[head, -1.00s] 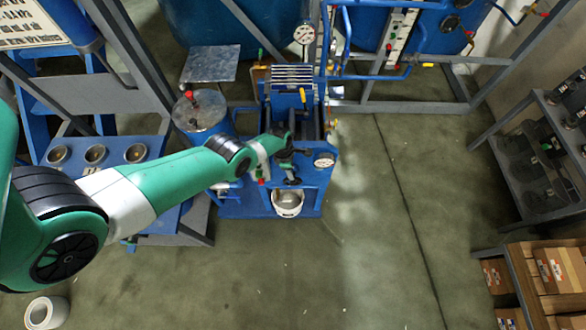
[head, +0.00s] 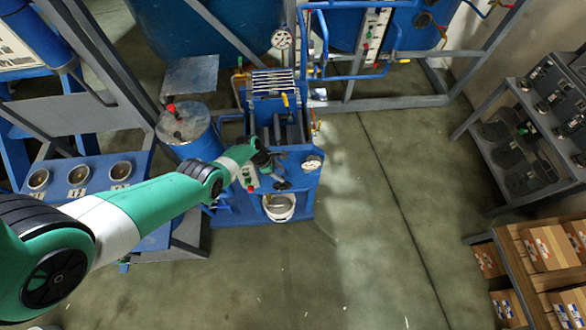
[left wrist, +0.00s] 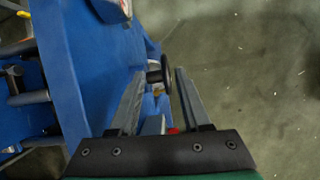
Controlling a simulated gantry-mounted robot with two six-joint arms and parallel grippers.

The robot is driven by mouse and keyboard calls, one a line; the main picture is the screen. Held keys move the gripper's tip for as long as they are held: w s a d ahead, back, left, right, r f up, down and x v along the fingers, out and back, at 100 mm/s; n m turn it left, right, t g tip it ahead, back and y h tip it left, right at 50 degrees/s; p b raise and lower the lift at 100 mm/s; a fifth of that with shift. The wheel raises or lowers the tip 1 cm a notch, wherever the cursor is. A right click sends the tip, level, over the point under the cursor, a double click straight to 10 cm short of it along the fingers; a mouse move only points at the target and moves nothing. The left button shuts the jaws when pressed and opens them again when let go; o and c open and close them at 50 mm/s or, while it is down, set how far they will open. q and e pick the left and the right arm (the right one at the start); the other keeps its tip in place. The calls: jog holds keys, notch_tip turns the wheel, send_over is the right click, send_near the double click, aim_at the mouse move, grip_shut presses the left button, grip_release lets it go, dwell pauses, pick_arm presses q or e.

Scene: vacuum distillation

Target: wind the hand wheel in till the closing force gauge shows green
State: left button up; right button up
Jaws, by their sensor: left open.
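The blue press (head: 300,205) stands in the middle of the head view. Its dark hand wheel (head: 281,185) is on the front. The wheel shows nearly edge-on in the left wrist view (left wrist: 166,72), between the fingertips; I cannot tell whether they touch it. A round white gauge (head: 312,163) sits right of the wheel; its reading is too small to tell. Part of a white dial (left wrist: 120,5) is cut off at the top of the wrist view. My left gripper (head: 262,160) is open, above and left of the wheel. My right gripper is not in view.
A white bucket (head: 279,207) is under the press front. A blue drum (head: 188,132) and a rack with cups (head: 79,174) stand left. Shelves with boxes (head: 550,246) stand right. The floor (head: 370,240) in front and to the right is clear.

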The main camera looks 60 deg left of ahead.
aim_at(285, 186)
pick_arm(q)
jog(key=s, duration=0.2)
jog(key=s+f+n, duration=0.1)
jog(key=shift+s+a, duration=0.2)
jog(key=shift+a, duration=0.05)
jog(key=shift+w+f+b, duration=0.25)
jog(key=shift+b, duration=0.05)
jog(key=b+x, duration=1)
jog(key=shift+s+a+f+b, duration=0.1)
jog(key=shift+s+b, duration=0.1)
jog(key=shift+b, duration=0.2)
jog(key=shift+w+f+b, duration=0.35)
jog(key=shift+f+b, duration=0.15)
jog(key=shift+b, duration=0.15)
grip_shut()
